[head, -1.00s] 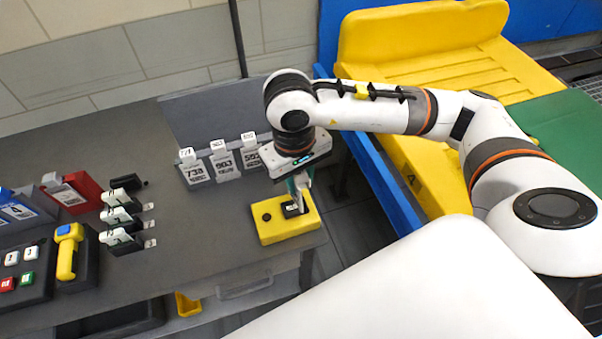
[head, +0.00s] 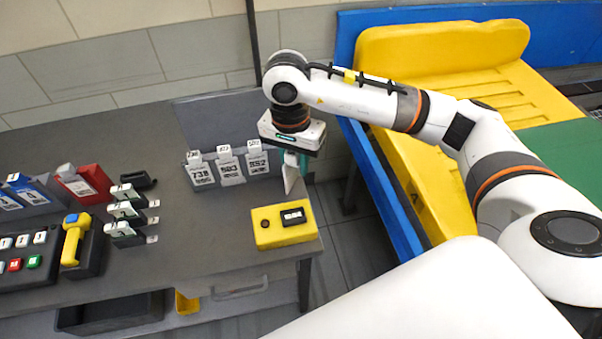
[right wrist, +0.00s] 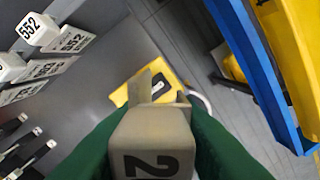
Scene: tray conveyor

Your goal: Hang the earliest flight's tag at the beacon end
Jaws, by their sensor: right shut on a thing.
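My right gripper (head: 293,170) is shut on a pale tag (head: 290,180) and holds it above the table, behind the yellow box. In the right wrist view, the green fingers (right wrist: 155,110) grip this tag (right wrist: 155,125), which shows a large dark "2"; the rest of its print is hidden. Several other tags stand in a row by the grey panel: 738 (head: 201,174), 903 (head: 229,168) and 552 (head: 257,161). A 552 label (right wrist: 30,30) also shows in the right wrist view. I cannot make out the beacon. My left gripper is not in view.
The yellow box (head: 268,238), with a black button and small display, sits at the table's front right corner. Black holders with white tops (head: 125,210) stand left of centre. A yellow-handled scanner (head: 72,245) and red holder (head: 85,187) are further left. A blue conveyor frame (head: 385,190) lies right.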

